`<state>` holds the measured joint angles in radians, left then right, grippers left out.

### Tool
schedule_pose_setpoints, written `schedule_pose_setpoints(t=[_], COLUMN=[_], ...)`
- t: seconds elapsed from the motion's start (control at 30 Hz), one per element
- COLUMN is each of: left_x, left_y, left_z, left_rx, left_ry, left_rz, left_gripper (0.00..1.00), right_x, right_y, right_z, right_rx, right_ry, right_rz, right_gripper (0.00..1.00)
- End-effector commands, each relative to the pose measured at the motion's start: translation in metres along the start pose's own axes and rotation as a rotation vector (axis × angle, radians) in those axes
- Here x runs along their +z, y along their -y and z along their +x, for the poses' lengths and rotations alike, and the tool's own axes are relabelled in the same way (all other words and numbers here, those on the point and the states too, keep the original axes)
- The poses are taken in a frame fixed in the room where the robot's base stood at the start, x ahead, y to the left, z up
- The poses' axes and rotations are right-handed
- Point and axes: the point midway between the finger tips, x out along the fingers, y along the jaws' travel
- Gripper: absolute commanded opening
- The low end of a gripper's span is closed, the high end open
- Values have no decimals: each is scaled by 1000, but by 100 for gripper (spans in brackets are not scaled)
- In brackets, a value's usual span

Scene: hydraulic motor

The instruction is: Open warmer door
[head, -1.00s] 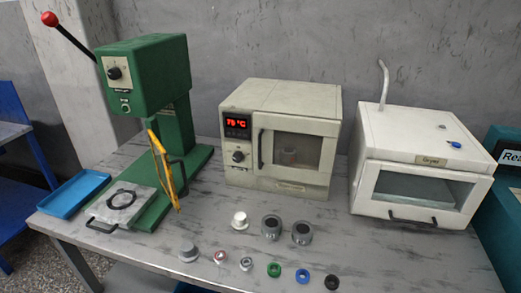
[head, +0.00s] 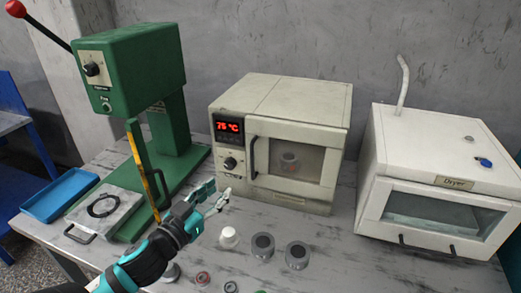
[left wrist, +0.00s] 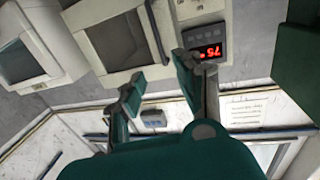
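The warmer (head: 280,98) is a cream box in the middle of the table in the head view, with a red temperature display (head: 228,127). Its windowed door (head: 333,165) is shut. A dark upright handle (head: 253,157) is on the door's left side. A round part (head: 289,161) shows through the glass. My left gripper (head: 218,194) is open and empty, in front of the warmer's lower left and apart from the handle. In the left wrist view, its two spread fingers (left wrist: 155,78) point toward the warmer front (left wrist: 80,25). My right gripper is not in view.
The green press (head: 135,75) stands left, with a yellow-edged guard (head: 143,165) close to my left arm. The dryer (head: 425,150) stands right. A white cap (head: 229,237) and grey round parts (head: 262,245) lie in front of the warmer. A blue tray (head: 60,195) is far left.

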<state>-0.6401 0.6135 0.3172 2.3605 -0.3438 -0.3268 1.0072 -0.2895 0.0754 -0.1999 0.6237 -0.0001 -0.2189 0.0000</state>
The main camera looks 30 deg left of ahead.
Motion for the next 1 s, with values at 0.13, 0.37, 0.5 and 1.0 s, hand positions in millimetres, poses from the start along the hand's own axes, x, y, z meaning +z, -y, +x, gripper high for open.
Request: schedule_pose_setpoints(t=[0.13,0.37,0.5,1.0], left_x=[-4,-6,-6,-3], left_y=[-1,0,0,-1], left_z=[13,56,84,166], left_rx=[10,6,5,4], left_ry=[-9,-10,-8,-5], left_rz=[-3,1,0,-3], left_gripper=[34,34,34,34], right_x=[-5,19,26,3], right_y=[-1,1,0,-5], right_z=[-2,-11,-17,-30], right_rx=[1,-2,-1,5], right_ry=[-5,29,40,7], right_rz=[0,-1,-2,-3], right_gripper=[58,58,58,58])
